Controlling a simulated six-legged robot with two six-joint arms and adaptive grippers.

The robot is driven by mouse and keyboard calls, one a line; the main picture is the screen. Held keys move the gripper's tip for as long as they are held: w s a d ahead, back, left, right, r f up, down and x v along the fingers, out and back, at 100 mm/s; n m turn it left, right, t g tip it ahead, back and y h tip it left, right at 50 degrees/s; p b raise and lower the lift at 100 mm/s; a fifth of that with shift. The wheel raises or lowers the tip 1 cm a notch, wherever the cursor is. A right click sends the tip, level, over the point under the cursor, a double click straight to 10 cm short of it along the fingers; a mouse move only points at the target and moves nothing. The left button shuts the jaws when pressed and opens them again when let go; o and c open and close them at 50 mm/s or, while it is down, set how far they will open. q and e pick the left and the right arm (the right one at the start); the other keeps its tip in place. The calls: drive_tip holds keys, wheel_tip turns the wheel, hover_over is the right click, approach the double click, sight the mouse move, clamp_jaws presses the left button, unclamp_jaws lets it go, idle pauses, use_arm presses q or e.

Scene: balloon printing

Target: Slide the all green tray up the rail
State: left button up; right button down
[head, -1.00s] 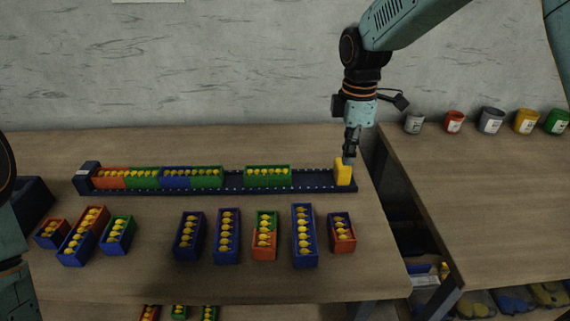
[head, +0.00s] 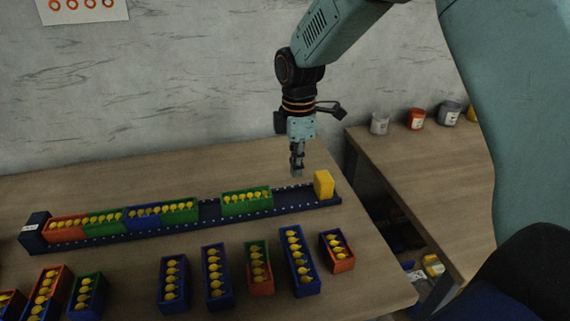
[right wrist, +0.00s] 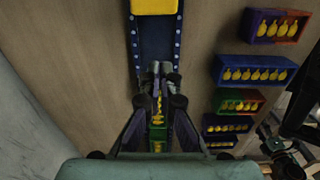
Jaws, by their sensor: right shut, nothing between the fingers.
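The all green tray (head: 246,202), filled with yellow balloon-like pieces, sits in the dark blue rail (head: 209,209) toward its right part. It also shows in the right wrist view (right wrist: 158,133), partly hidden by my fingers. A yellow block (head: 324,184) stands at the rail's right end. My right gripper (head: 297,174) is shut and empty, above and behind the rail, between the green tray and the yellow block. In the right wrist view my right gripper (right wrist: 160,72) points down over the rail. My left gripper is not in view.
Red-green (head: 66,229) and blue-green (head: 143,217) trays fill the rail's left part, with a gap before the green tray. Several loose trays, such as a blue one (head: 299,263), lie in front. Paint cups (head: 416,119) stand on the right table (head: 420,180).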

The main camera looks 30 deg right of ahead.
sight(253, 195)
drive_tip(key=f, duration=0.5)
drive_tip(key=f+b, duration=0.1)
drive_tip(key=f, duration=0.1)
drive_tip(key=shift+w+a+f, duration=0.15)
drive_tip(key=shift+w+a, duration=0.05)
drive_tip(key=shift+w, duration=0.1)
drive_tip(key=shift+w+a, duration=0.15)
drive_tip(key=shift+a, duration=1.35)
drive_tip(key=shift+w+a, duration=0.15)
drive_tip(key=shift+a, duration=0.1)
drive_tip(key=shift+w+a, duration=0.2)
drive_tip(key=shift+w, duration=0.05)
drive_tip(key=shift+s+d, duration=0.1)
drive_tip(key=shift+d, duration=0.1)
drive_tip(key=shift+a, duration=0.15)
drive_tip(key=a+p, duration=0.1)
drive_tip(key=w+a+p, duration=0.1)
drive_tip(key=a, duration=0.1)
drive_tip(key=a+p, duration=0.1)
drive_tip(key=shift+w+a, duration=0.3)
drive_tip(key=shift+a, duration=0.35)
drive_tip(key=shift+s, duration=0.1)
